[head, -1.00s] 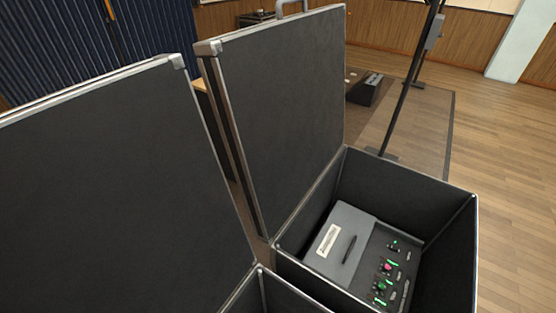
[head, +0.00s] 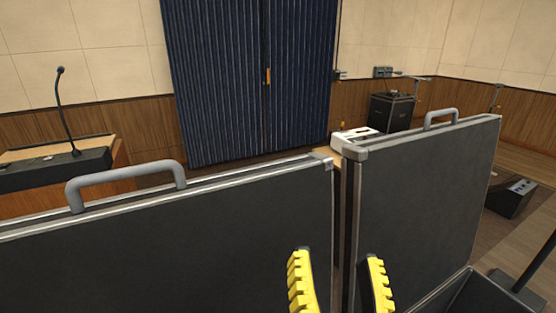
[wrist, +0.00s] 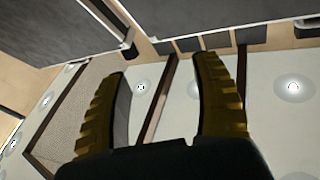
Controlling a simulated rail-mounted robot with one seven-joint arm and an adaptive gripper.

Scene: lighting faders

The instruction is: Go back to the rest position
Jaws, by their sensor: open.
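My gripper (head: 338,280) shows at the bottom of the head view as two yellow ridged fingers, spread apart with nothing between them. It stands in front of the raised case lids. In the wrist view my gripper (wrist: 162,95) is also open and empty, with the ceiling and its round lights behind it. The fader panel inside the right case is out of view in the head view now.
Two black case lids stand upright, the left lid (head: 180,255) and the right lid (head: 425,205), each with a grey handle. Behind are a lectern with a microphone (head: 66,110), a blue curtain (head: 225,80) and a black speaker box (head: 391,112). Air above the lids is clear.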

